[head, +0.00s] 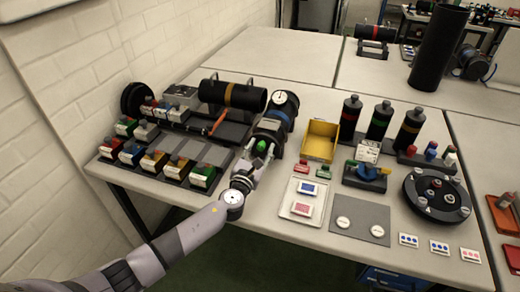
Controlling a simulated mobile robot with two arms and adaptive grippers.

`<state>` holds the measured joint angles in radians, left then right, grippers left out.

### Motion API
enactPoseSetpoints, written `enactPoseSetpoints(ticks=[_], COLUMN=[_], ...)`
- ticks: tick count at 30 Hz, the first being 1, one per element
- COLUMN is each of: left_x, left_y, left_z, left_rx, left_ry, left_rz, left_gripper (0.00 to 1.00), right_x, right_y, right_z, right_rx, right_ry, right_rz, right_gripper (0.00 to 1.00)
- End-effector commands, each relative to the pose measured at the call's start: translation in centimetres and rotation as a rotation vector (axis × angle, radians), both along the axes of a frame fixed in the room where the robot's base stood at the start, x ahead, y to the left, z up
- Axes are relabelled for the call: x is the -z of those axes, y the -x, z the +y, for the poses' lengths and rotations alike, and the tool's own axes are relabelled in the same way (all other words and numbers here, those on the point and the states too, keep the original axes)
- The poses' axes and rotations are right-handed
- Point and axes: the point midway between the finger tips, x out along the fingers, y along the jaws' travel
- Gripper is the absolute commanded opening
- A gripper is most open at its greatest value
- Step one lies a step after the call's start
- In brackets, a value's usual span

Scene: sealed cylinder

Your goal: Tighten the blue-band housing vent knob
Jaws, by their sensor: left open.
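A dark housing with a blue band (287,115) and a white round dial on top stands at the middle left of the near table. My left gripper (262,152) reaches in from the lower left, just in front of this housing. Its fingers are open, with a small green knob-like part (262,145) showing between or just behind them. I cannot tell whether the fingers touch it, or whether it is the vent knob. The gripper hides part of the housing's front. My right gripper is not in view.
A black cylinder with an orange band (232,95) lies behind left. A yellow bin (319,141) and three banded bottles stand right. A white tray (302,198), a grey mat (361,218) and a black turntable (437,202) occupy the front right. Coloured blocks crowd the left.

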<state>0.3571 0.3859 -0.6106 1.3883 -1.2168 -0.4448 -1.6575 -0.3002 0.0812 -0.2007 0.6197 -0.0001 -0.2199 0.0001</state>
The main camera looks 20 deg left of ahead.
Motion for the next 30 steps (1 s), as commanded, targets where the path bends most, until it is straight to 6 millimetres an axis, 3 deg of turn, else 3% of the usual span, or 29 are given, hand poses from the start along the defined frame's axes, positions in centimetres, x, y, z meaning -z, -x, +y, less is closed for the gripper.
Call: enactPoseSetpoints(ticks=[10, 27, 30], left_x=[0.0, 0.01, 0.01], left_y=[-0.31, -0.28, -0.28], left_z=[-0.01, 0.0, 0.0], left_rx=[0.0, 0.0, 0.0], left_ry=[0.0, 0.0, 0.0], left_rz=[0.0, 0.0, 0.0], left_gripper=[0.4, 0.02, 0.0], right_x=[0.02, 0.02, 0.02], right_y=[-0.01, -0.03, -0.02], right_z=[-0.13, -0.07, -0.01], right_rx=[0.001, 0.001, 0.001], right_ry=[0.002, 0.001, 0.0], right_rz=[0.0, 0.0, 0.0], right_gripper=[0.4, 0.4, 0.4])
